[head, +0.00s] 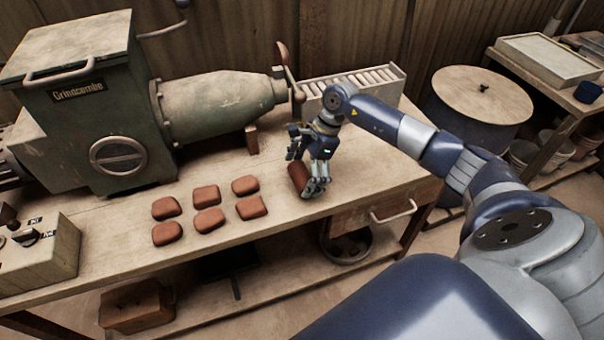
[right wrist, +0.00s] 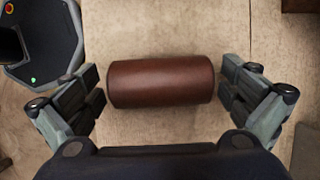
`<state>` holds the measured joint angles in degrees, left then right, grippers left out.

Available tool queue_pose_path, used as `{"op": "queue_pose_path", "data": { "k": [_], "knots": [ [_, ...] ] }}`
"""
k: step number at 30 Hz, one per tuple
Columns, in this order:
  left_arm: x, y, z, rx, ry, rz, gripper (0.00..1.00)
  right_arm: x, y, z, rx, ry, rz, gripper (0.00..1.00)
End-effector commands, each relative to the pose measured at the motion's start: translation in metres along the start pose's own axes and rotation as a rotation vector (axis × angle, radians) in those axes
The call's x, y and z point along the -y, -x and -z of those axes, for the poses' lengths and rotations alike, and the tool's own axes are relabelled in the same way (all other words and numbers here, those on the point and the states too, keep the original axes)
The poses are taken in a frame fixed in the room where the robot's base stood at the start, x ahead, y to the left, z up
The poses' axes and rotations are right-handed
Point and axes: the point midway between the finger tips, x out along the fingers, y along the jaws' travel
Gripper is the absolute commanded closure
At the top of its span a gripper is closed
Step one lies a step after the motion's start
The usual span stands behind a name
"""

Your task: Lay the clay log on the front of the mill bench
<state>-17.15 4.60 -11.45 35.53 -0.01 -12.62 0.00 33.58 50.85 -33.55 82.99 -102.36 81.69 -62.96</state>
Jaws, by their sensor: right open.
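The clay log (head: 299,177) is a reddish-brown cylinder lying on the front part of the mill bench (head: 372,165). In the right wrist view the log (right wrist: 161,81) lies across the middle of the picture on the pale bench top (right wrist: 160,135). My right gripper (head: 310,182) is at the log, above the bench. In the right wrist view the right gripper (right wrist: 161,93) is open, with one finger pair at each end of the log and a narrow gap on both sides. My left gripper is not in view.
Several reddish clay pieces (head: 208,194) lie in two rows on the bench left of the log. The green mill (head: 115,120) with its barrel (head: 215,105) stands behind them. A slotted rack (head: 355,88) is at the back. A control box (head: 38,250) sits at the left. Bench right of the log is clear.

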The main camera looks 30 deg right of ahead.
Motion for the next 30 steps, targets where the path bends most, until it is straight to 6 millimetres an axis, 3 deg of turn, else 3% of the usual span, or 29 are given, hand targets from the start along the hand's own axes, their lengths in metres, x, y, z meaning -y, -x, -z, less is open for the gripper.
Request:
{"op": "queue_pose_path", "data": {
  "k": [8, 21, 30],
  "knots": [
    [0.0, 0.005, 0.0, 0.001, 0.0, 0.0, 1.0, 0.0, 0.004, -0.002, 0.0, 0.0, 0.0, 0.0],
    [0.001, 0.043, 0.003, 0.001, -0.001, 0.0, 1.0, 0.001, 0.092, -0.002, -0.001, 0.0, 0.003, 0.0],
    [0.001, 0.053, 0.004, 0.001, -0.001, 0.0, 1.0, 0.0, 0.122, -0.001, 0.0, 0.0, 0.0, 0.0]
  ]
}}
